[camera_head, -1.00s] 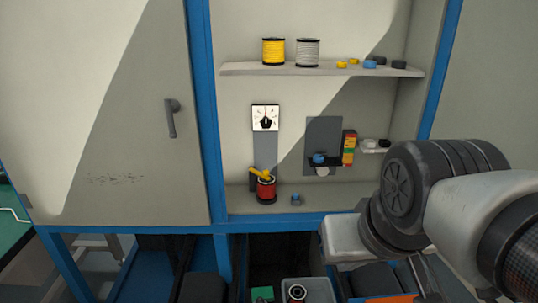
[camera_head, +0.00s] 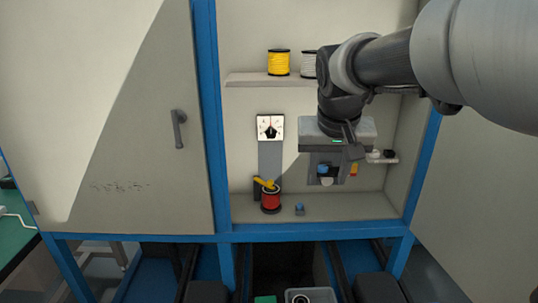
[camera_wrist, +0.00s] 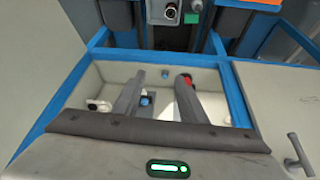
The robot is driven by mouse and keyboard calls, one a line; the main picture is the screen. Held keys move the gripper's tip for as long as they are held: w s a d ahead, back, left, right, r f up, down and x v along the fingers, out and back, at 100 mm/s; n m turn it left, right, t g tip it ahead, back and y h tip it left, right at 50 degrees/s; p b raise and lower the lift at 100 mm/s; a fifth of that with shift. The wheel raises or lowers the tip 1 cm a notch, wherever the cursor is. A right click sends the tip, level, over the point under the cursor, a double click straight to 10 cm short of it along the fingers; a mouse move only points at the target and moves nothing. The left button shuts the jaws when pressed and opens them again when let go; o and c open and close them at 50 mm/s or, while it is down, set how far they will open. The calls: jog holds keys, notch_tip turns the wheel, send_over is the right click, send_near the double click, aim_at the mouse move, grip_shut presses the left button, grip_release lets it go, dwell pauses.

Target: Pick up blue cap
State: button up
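A small blue cap (camera_head: 299,209) stands on the cabinet floor, right of the red spool (camera_head: 271,202). It also shows in the wrist view (camera_wrist: 166,73), between and beyond my fingers. Another blue piece (camera_head: 323,169) shows at the back-wall fixture, and in the wrist view (camera_wrist: 142,100) close to the left finger. My gripper (camera_head: 330,172) points down in front of the fixture, above and right of the floor cap. In the wrist view my gripper (camera_wrist: 160,80) has its two fingers apart with nothing held. My arm hides the right part of the upper shelf.
The upper shelf (camera_head: 250,79) bears a yellow spool (camera_head: 279,62) and a white spool (camera_head: 308,64). A dial (camera_head: 270,127) is on the back wall. A small side shelf (camera_head: 382,160) is right of my gripper. The cabinet floor's right side is clear.

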jog(key=w+f, duration=0.2)
jog(key=w, duration=0.8)
jog(key=m+g, duration=0.1)
jog(key=m, duration=0.1)
send_over(300, 203)
jog(key=s, duration=0.3)
notch_tip(300, 203, down, 23)
jog(key=x, duration=0.6)
jog(key=shift+w+a+f, duration=0.1)
jog(key=shift+a+f, duration=0.15)
jog(key=shift+a, duration=0.05)
grip_shut()
notch_tip(300, 203, up, 10)
jog(key=p, duration=0.1)
